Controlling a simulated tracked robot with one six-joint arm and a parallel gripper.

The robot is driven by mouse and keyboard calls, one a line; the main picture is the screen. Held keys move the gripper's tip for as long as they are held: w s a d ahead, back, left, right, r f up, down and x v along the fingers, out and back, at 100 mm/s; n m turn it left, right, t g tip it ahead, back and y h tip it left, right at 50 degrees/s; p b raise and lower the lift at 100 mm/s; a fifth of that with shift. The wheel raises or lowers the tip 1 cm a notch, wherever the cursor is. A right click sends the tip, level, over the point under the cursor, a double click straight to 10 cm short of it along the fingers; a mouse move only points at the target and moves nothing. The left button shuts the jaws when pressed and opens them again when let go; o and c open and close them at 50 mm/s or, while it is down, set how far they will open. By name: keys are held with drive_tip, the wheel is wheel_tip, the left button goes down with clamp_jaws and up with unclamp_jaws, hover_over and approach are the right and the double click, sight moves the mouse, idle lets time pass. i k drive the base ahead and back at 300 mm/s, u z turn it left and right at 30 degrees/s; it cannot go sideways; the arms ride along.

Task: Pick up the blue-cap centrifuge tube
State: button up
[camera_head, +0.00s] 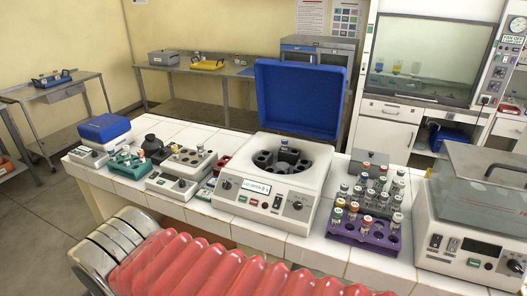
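An open centrifuge (262,205) with a raised blue lid (300,98) stands in the middle of the white-tiled bench. A single tube (284,147) stands up from its rotor; its cap looks dark or bluish, but it is too small to be sure. To the right, a purple rack (352,238) holds several upright tubes with white, red, green and orange caps. I cannot clearly make out a blue cap among them. My gripper is not in view. A red ribbed sleeve and grey rings, apparently my arm, cross the bottom left.
Left of the centrifuge are a block holder (188,162), a green rack (127,164) and a blue-lidded box (104,127). A second machine with a grey lid (485,175) stands at the right end. A fume hood (420,60) is behind. Little of the bench is free.

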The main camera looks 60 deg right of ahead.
sight(284, 142)
drive_tip(key=u, duration=0.45)
drive_tip(key=k, duration=2)
drive_tip(key=z, duration=0.9)
drive_tip(key=i, duration=0.65)
drive_tip(key=u, duration=0.05)
